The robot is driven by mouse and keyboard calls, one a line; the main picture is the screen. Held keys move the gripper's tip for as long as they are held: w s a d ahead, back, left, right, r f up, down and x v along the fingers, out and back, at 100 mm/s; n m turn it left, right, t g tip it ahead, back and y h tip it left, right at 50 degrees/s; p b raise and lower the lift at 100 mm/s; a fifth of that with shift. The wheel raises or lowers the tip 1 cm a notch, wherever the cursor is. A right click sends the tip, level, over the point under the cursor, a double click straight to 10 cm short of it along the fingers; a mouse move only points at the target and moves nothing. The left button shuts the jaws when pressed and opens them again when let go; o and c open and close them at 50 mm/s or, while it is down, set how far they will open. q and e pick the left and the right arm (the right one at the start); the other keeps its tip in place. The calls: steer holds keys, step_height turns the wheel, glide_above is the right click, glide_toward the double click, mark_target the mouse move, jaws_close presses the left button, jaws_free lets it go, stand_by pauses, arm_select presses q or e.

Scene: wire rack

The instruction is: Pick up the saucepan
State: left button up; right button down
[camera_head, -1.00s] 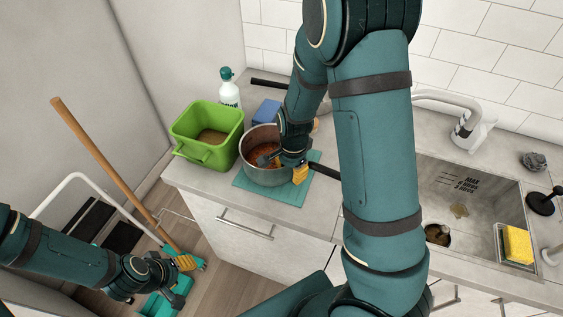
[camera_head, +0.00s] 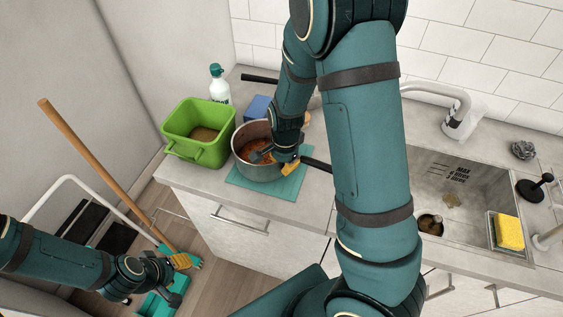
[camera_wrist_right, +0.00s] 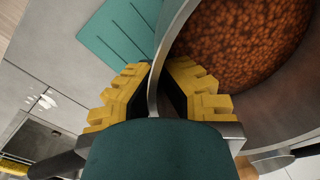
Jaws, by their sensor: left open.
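The saucepan (camera_head: 243,168) is grey metal with brown-orange food inside and a dark handle pointing right. It stands on a teal mat (camera_head: 290,187) on the counter. My right gripper (camera_head: 277,160) is at its right rim, one finger inside and one outside. In the right wrist view, the yellow-padded fingers (camera_wrist_right: 159,80) close on the saucepan's wall (camera_wrist_right: 180,35) from both sides. My left gripper (camera_head: 184,279) is open and empty, low at the left near the floor, away from the saucepan.
A green bin (camera_head: 195,150), a white bottle (camera_head: 218,88) and a blue block (camera_head: 259,107) stand close by the saucepan. A sink (camera_head: 450,185) with a yellow sponge (camera_head: 509,232) is at right. A broom handle (camera_head: 100,168) leans near my left arm.

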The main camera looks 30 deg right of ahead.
steer(key=shift+r, duration=0.1)
arm_select(q)
steer(key=shift+a+r+p, duration=0.15)
steer(key=shift+r+p, duration=2.4)
steer(key=shift+r, duration=0.3)
arm_select(e)
step_height(320, 180, up, 18)
steer(key=shift+f, duration=0.25)
steer(key=shift+r, duration=0.1)
steer(key=shift+w, duration=0.1)
